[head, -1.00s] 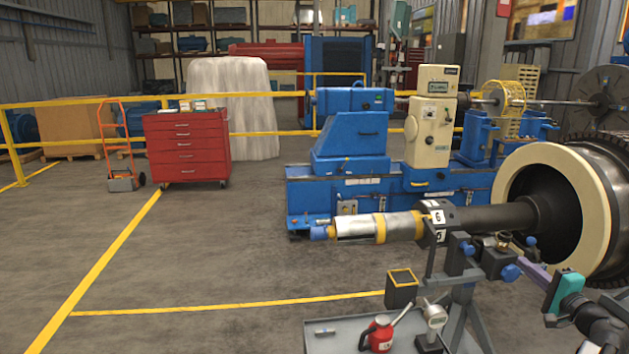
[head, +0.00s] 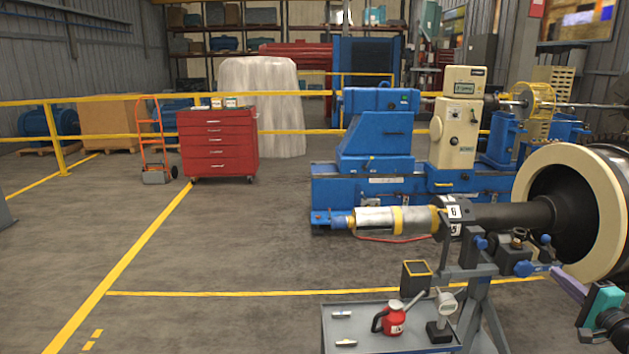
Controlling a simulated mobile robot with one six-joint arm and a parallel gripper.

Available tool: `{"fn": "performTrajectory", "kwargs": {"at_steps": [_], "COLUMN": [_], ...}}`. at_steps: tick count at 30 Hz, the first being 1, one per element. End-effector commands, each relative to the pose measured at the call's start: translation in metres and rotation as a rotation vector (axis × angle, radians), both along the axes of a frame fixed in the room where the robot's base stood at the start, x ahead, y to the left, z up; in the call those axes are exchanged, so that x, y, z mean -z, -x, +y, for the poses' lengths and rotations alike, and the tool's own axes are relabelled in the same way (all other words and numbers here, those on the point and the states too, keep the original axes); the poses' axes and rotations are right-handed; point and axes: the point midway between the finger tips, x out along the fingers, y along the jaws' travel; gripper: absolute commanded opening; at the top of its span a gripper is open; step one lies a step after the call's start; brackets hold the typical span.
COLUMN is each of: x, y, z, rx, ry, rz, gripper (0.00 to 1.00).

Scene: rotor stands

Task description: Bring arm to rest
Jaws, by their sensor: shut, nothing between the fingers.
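My gripper (head: 558,274) is at the right edge, with slim purple fingers, a teal body and a dark wrist. The fingers point up and left and look shut, with nothing seen between them. Their tips are close to the rotor stand (head: 478,262) in the picture; I cannot tell whether they touch it. The rest of my arm is cut off by the frame. The rotor (head: 500,217) lies level on the stand, with a silver sleeve (head: 372,220) on its left end and a cream ring at its right.
A grey cart (head: 375,338) below the rotor holds a red oil can (head: 392,319), a dial gauge (head: 445,305) and small metal pieces. A blue machine (head: 375,140) stands behind. A red tool cabinet (head: 218,150) is further left. The floor at left is open.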

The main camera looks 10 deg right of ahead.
Motion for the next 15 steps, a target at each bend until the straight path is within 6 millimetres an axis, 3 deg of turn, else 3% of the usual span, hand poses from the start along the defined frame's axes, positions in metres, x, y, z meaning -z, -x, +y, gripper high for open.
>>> {"fn": "performTrajectory", "kwargs": {"at_steps": [8,15], "x": [0.023,0.057], "y": [-0.014,-0.034], "z": [0.015,0.04], "rx": [-0.031,-0.079], "ry": [-0.003,-0.007], "rz": [0.039,0.097], "gripper": [0.0,0.0]}}
